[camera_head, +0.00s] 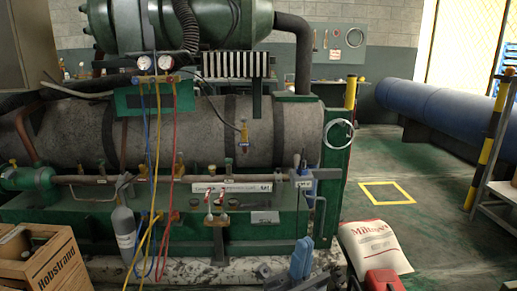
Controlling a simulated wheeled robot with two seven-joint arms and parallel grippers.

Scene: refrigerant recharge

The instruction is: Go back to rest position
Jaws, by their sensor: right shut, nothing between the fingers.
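My right gripper (318,279) shows as a dark grey shape low in the picture, right of centre, partly cut off by the bottom edge. It is shut and empty, beside the blue jug (301,259) and left of the white sack (374,249). Its fingertips are hard to make out. My left gripper is not in view. The gauge manifold (155,66) with two round dials hangs on the green machine. Blue, yellow and red hoses (173,140) run down from it. A grey cylinder (124,232) stands upright in front of the machine.
The large machine (270,130) with green frame fills the left and middle. A red container (383,280) is at the bottom, right of centre. A yellow-black post (489,145) stands at right. Open floor surrounds the yellow floor square (387,201).

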